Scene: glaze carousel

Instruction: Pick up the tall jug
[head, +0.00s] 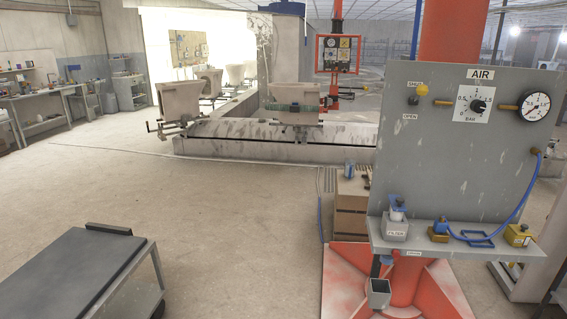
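I cannot make out a tall jug in the head view. A small blue-grey vessel (349,168) stands on top of a brown wooden cabinet (350,215) left of the air panel; it is too small to tell what it is. Small items on the workbench at the far left are also too small to tell apart. Neither of my grippers is in view.
A grey panel marked AIR (465,170) with gauge, hose and shelf fills the right, on an orange post (449,30). A dark-topped cart (65,275) stands front left. The middle floor is clear.

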